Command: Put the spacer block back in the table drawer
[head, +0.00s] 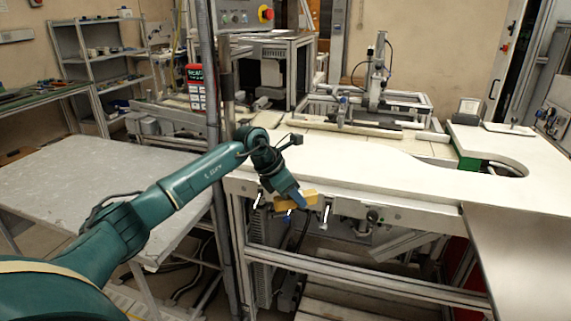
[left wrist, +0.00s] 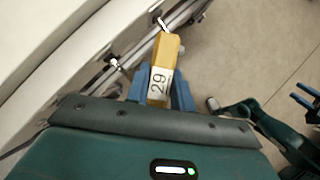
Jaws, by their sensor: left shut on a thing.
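The spacer block is a yellow bar (head: 309,198) with a white label reading 29; it also shows in the left wrist view (left wrist: 165,65). My left gripper (head: 297,199) is shut on it, with blue fingers on both sides of its near end (left wrist: 160,92). The block is held in the air by the front edge of the white table (head: 370,172). Bright handles show under that edge, one of them left of the block (head: 258,199). I cannot make out an open drawer. My right gripper (left wrist: 306,95) shows small at the right of the wrist view, its blue fingers apart and empty.
A grey table (head: 85,180) stands at the left, and an upright post (head: 212,120) rises between the tables. Frame bars (head: 370,275) run below the white table. Its top is largely clear in front, with equipment (head: 372,100) behind.

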